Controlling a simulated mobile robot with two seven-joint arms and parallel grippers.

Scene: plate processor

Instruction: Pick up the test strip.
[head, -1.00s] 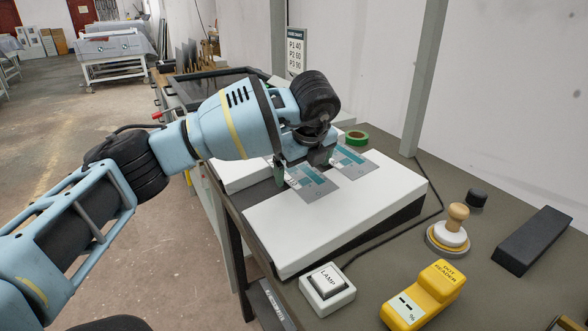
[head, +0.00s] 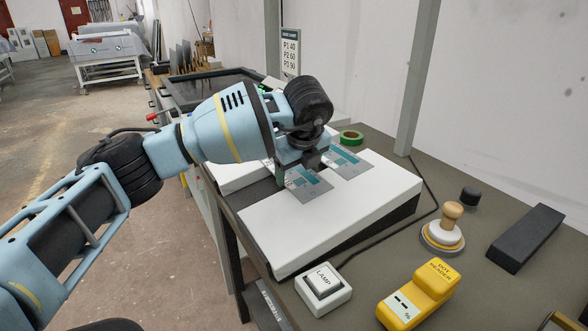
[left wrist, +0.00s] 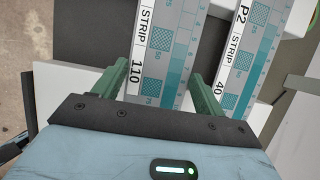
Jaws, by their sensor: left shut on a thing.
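My left gripper (head: 300,166) is low over the white sloped panel, with its green fingers at the test strip's end. In the left wrist view the fingers of this gripper (left wrist: 155,85) are on either side of a grey and teal test strip (left wrist: 157,50) marked "STRIP 110", and the gripper is shut on it. The strip's near end is hidden behind the gripper body. A second strip (left wrist: 249,45), marked "P2" and "STRIP 40", lies to the right, outside the fingers. In the head view, the gripper partly covers the strips. My right gripper is not in view.
The white panel (head: 300,235) stands on a dark bench (head: 395,170). Around it are a lamp switch (head: 323,284), a yellow dot reader (head: 420,290), a wooden-knobbed stamp (head: 445,228), a black block (head: 525,238) and green tape (head: 351,138). A grey post (head: 419,75) rises behind.

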